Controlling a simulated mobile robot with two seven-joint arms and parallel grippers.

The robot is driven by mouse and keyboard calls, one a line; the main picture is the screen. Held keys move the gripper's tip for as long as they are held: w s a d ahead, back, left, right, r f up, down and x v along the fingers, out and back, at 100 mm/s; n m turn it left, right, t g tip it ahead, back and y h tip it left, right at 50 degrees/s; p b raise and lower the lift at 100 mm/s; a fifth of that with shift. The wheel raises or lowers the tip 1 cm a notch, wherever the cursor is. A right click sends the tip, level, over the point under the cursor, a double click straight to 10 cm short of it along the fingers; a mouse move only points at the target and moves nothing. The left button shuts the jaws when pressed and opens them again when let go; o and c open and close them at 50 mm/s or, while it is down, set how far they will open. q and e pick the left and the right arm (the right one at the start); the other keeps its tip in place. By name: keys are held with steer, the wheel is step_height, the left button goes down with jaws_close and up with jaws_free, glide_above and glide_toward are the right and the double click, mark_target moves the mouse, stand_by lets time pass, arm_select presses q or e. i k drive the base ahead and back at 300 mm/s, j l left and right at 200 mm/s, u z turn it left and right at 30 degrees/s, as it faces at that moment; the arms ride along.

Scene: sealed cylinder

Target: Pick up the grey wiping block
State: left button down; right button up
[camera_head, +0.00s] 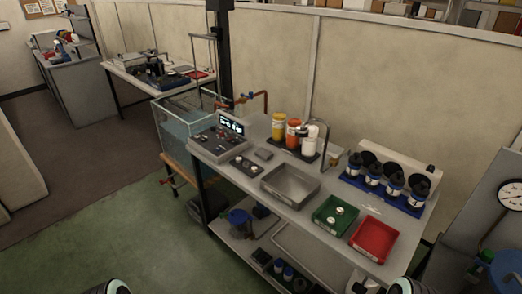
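A small grey block (263,154), which looks like the wiping block, lies flat on the metal workbench (330,191). It sits right of the control box with the lit display and behind the empty grey metal tray. Nothing covers it. Only rounded parts of my two arms show at the bottom edge, one at the left and one at the right, far from the block. Neither of my grippers is in view.
The control box (217,141) and a small switch panel (243,164) stand left of the block. The metal tray (290,184), a green tray (335,216) and a red tray (374,240) line the front. Bottles (294,134) stand behind; a glass tank (183,126) is left.

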mark_target(262, 152)
steer(key=i+j, duration=0.3)
steer(key=i+j+z, duration=0.15)
steer(key=i+j, duration=0.4)
steer(key=j, duration=0.25)
steer(key=i+j+z, duration=0.1)
steer(key=i+j, duration=0.45)
steer(key=j, duration=0.25)
steer(key=i+z, duration=0.05)
